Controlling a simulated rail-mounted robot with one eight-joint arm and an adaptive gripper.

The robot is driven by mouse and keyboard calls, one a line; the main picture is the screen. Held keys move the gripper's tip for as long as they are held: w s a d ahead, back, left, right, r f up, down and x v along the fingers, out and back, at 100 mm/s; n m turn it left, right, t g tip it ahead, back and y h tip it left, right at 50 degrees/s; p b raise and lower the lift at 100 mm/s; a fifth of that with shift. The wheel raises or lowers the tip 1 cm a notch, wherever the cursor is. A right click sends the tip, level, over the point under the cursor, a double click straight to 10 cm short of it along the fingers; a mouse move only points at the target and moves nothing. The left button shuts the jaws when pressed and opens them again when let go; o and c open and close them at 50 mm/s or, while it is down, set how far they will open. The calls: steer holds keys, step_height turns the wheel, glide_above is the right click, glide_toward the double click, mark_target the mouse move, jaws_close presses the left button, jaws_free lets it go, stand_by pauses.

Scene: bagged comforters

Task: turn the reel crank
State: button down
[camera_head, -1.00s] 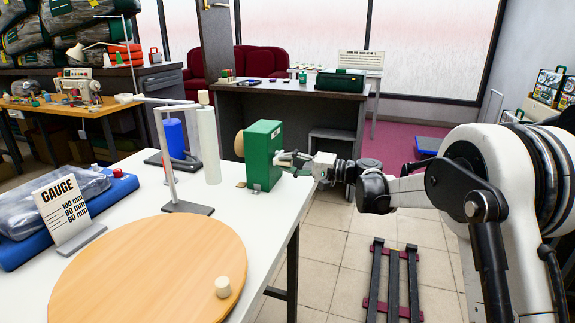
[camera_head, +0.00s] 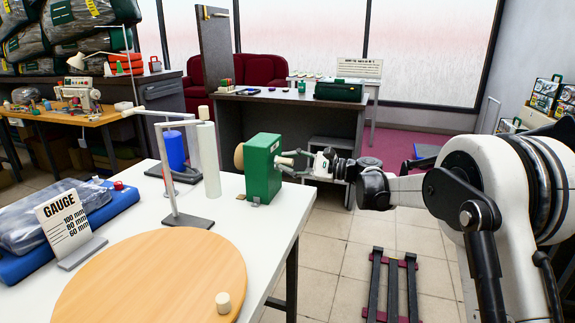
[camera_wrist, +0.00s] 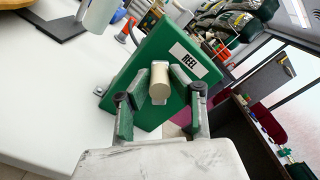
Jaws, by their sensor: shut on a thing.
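The reel is a green box (camera_head: 262,170) standing near the right edge of the white table. A round tan disc (camera_head: 239,156) shows on its left side. In the wrist view its face (camera_wrist: 140,75) carries a "REEL" label (camera_wrist: 188,60). The crank's cream knob (camera_wrist: 160,84) stands out from that face, between my two fingers. My gripper (camera_head: 294,161) is at the right side of the box, shut on this knob. It also shows in the wrist view (camera_wrist: 158,98), with a finger on each side of the knob. The crank arm is mostly hidden behind the knob.
A round wooden board (camera_head: 150,280) with a small peg (camera_head: 223,302) lies in front on the white table (camera_head: 222,213). A thin stand (camera_head: 172,175), a white roll (camera_head: 208,160) and a gauge card (camera_head: 68,222) stand left of the reel. Tiled floor lies to the right.

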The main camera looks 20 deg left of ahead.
steer(key=shift+w+r+m, duration=0.2)
steer(key=shift+w+m, duration=0.1)
steer(key=shift+m, duration=0.5)
steer(key=c, duration=1.6)
jaws_free()
steer(key=shift+o, duration=0.2)
steer(key=d, duration=1.2)
steer(key=shift+s, duration=0.1)
